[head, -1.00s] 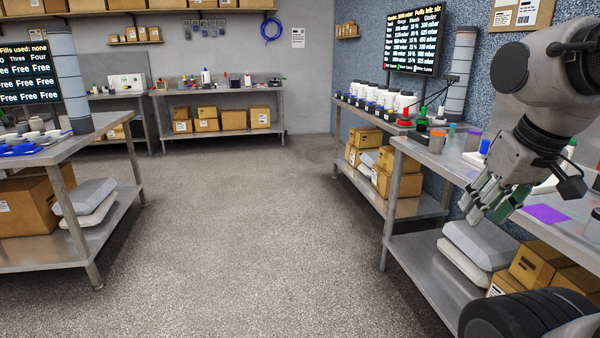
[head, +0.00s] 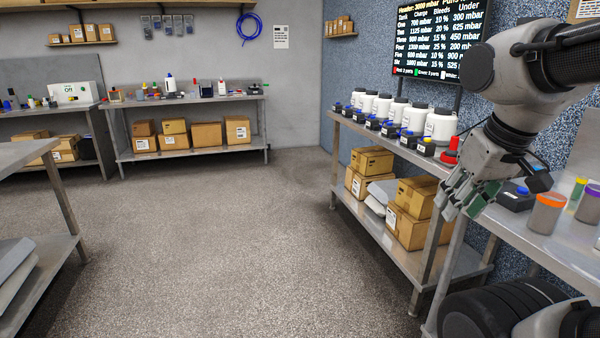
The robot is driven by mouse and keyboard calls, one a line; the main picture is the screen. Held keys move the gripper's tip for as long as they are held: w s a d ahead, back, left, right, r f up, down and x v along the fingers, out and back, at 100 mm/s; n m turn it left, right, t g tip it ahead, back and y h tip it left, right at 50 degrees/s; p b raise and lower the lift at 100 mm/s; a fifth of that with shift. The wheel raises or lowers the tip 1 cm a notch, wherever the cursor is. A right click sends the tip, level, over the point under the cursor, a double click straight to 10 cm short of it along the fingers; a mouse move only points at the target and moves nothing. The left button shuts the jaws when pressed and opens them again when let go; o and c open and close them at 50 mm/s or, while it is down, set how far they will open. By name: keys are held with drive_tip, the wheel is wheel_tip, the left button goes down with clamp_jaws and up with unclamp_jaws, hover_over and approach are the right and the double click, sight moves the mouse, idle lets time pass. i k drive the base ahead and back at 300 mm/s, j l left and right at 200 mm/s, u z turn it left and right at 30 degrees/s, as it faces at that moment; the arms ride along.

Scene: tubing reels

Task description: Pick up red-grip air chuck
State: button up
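A red-topped item (head: 452,147), which looks like the red-grip air chuck, stands on the right bench, partly hidden behind my gripper. It is too small to make out its full shape. My gripper (head: 462,208) hangs in front of the right bench, fingers pointing down, apart and with nothing seen between them. It is nearer to the camera than the red item and apart from it.
White tubs (head: 440,125) with small dark-blue items in front line the right bench (head: 400,148). An orange-lidded jar (head: 546,213) and a black device (head: 515,197) sit nearer. Boxes (head: 412,212) fill its lower shelf. The middle floor (head: 220,240) is clear.

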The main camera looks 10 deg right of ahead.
sight(452, 152)
drive_tip(key=i+j+z, duration=0.1)
drive_tip(key=i+z, duration=0.15)
drive_tip(key=i, duration=0.3)
drive_tip(key=i+j+z, duration=0.25)
drive_tip(key=i, duration=0.25)
drive_tip(key=i+j+z, duration=0.3)
drive_tip(key=i, duration=0.2)
drive_tip(key=i+j+z, duration=0.2)
drive_tip(key=z, duration=0.2)
drive_tip(key=i+j+z, duration=0.55)
drive_tip(key=j+z, duration=0.15)
drive_tip(key=z, duration=0.15)
drive_tip(key=i+j+z, duration=0.15)
drive_tip(key=j+z, duration=0.6)
drive_tip(key=j, duration=0.35)
drive_tip(key=i, duration=0.05)
